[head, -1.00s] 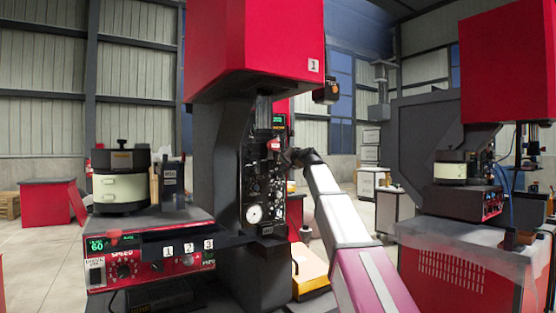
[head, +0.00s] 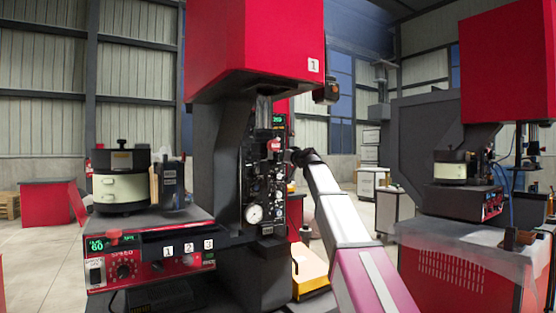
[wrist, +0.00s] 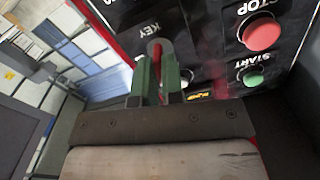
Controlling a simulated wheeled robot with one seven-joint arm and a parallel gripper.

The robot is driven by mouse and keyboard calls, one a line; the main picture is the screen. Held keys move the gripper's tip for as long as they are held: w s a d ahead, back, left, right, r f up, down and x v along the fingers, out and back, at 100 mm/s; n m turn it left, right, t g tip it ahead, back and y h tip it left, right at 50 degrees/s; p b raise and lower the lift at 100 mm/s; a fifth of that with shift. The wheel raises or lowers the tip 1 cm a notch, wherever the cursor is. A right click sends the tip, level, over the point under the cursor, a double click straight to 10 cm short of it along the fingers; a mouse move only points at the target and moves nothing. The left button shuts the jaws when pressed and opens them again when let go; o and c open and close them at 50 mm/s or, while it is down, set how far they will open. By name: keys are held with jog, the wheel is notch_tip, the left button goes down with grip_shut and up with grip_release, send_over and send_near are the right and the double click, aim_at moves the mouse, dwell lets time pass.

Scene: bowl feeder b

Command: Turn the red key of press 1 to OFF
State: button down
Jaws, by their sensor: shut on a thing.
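Press 1 (head: 255,45) stands in the middle of the head view, a red upper housing on a dark frame. Its control panel (head: 264,185) faces right, toward my arm. In the wrist view, the red key (wrist: 155,55) stands at the panel label KEY, between the two green fingers of my gripper (wrist: 158,75). The fingers are shut on the key. The key's tip and lock are partly hidden by the fingers, and I cannot read an OFF mark. In the head view my gripper is too small and dark to make out well by the panel.
A red STOP button (wrist: 261,34) and a green START button (wrist: 253,78) sit right of the key. A feeder bowl (head: 121,180) stands on a red control box (head: 150,262) at left. A second red press (head: 508,65) stands at right.

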jog(key=n, duration=0.3)
jog(key=shift+n, duration=0.4)
jog(key=c, duration=1.2)
grip_release()
jog(key=shift+o, duration=0.2)
jog(key=shift+s, duration=0.1)
jog(key=v, duration=0.7)
